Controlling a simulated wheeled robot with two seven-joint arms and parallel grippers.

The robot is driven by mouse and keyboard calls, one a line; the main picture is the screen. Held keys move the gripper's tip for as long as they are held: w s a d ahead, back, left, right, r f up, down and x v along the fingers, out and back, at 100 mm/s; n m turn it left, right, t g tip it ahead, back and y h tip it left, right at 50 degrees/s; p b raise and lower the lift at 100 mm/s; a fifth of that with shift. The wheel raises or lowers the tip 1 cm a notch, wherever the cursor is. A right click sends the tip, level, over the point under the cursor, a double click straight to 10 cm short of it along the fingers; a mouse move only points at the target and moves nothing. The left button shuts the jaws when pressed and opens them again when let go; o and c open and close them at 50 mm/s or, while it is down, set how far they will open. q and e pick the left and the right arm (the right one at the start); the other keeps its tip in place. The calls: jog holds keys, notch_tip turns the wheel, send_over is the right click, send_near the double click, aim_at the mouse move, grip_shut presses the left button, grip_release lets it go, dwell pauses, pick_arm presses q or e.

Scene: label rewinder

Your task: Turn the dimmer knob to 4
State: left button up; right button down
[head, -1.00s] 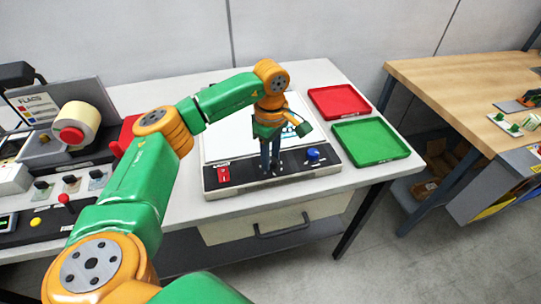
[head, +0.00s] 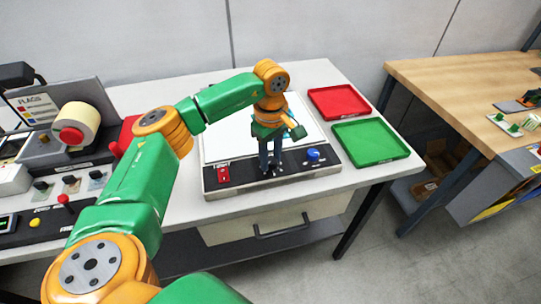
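Small white marks show around the fingertips, as on a dial. The dimmer knob itself is hidden by the fingers, so its setting and whether they grip it cannot be seen. My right gripper is not in view.
A red tray (head: 339,101) and a green tray (head: 370,141) lie right of the light box. A control panel (head: 66,203) and a roll (head: 75,125) stand at the left. A wooden bench (head: 455,92) is at the far right.

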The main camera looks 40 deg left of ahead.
aim_at(271, 160)
pick_arm(q)
jog(key=o, duration=0.3)
jog(key=shift+d, duration=0.1)
notch_tip(271, 160, up, 7)
jog(key=shift+r+b, duration=0.1)
jog(key=shift+b, duration=0.5)
